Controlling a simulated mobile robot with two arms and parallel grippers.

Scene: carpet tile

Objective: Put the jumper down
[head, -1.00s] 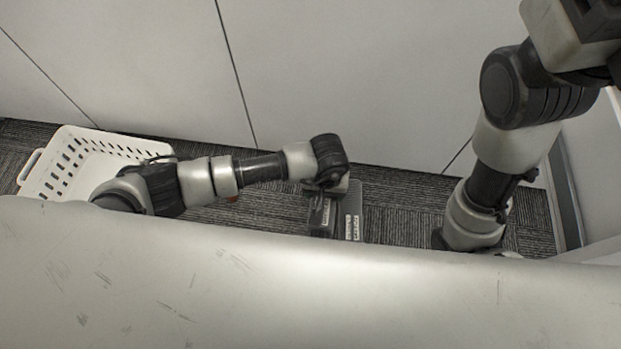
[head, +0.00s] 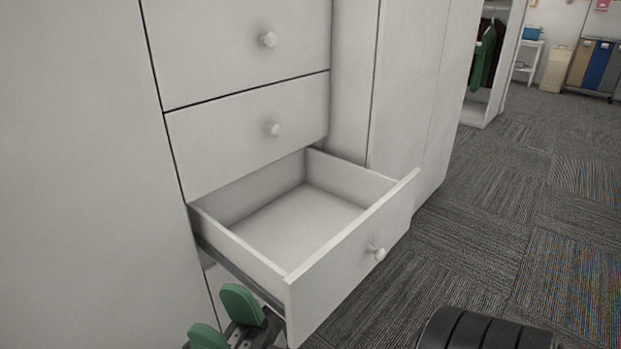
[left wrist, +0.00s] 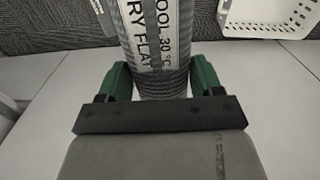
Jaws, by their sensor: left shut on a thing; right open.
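In the left wrist view my left gripper (left wrist: 160,78) is shut on the jumper (left wrist: 160,80), a grey ribbed knit bundle. A white label on it has black print, with "30 °C" and "DRY FLAT" legible. The bundle sits between the two green fingers, and its far end runs out of the top of the picture. The jumper and left gripper are not in the head view. My right gripper (head: 223,318), with green fingertips apart, is open and empty at the bottom of the head view, just left of the open drawer's front corner.
A white drawer (head: 300,215) is pulled out and looks empty. Shut drawers (head: 245,130) are above it. Carpet floor (head: 480,220) is clear to the right. A rail with clothes (head: 487,55) and bins (head: 598,65) stand far back. A white basket (left wrist: 270,18) shows in the left wrist view.

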